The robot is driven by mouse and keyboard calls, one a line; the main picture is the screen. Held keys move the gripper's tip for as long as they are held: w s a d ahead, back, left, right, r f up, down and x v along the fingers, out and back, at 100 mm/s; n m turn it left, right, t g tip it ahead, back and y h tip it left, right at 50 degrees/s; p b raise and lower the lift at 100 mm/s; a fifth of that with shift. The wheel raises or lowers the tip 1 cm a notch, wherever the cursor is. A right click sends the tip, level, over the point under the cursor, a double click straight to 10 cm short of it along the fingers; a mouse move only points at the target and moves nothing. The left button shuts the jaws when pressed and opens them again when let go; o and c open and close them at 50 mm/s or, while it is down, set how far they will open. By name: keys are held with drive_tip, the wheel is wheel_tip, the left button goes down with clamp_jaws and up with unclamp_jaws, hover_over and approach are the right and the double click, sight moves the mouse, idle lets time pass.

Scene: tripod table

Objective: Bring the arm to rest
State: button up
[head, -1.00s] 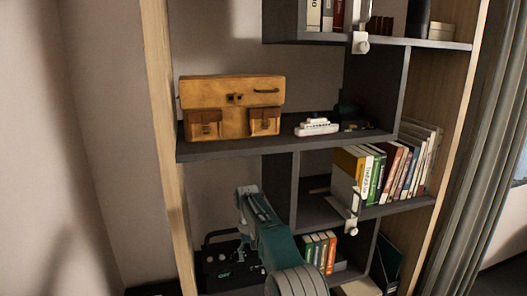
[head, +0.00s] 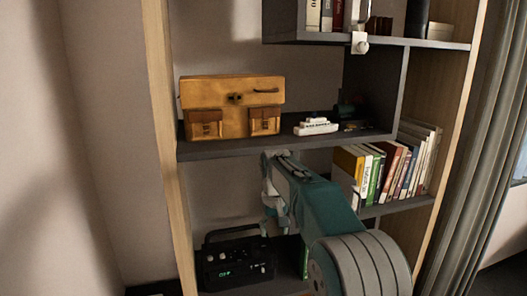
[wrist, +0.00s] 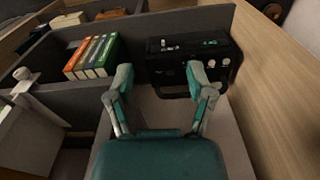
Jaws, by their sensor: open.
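My gripper (wrist: 160,80) is open and empty in the wrist view, its two fingers spread apart with a gap between the tips. In the head view my gripper (head: 272,222) shows at the end of my teal arm, in front of the lower part of the shelf unit. The arm reaches in from the lower right and hides part of the lower shelves.
A black radio (head: 236,262) stands on the low shelf; it also shows beyond the fingers in the wrist view (wrist: 186,62). Several books (wrist: 92,55) stand beside it. A yellow-brown bag (head: 232,100) and a toy ship (head: 316,127) sit on the shelf above.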

drive_tip(key=s+d+r+t, duration=0.1)
drive_tip(key=s+d+r, duration=0.2)
drive_tip(key=s, duration=0.3)
drive_tip(key=s+d+r+m+t, duration=0.1)
drive_tip(key=s+d+r, duration=0.2)
drive_tip(key=s, duration=0.3)
drive_tip(key=s+d+r+t, duration=0.1)
drive_tip(key=s+d+r, duration=0.2)
drive_tip(key=s, duration=0.3)
drive_tip(key=s+d+f+t, duration=0.1)
drive_tip(key=s+f, duration=0.2)
drive_tip(key=s, duration=0.6)
drive_tip(key=s+d+f+m+t, duration=0.1)
drive_tip(key=s+f, duration=0.3)
drive_tip(key=s, duration=0.5)
drive_tip(key=shift+d, duration=0.75)
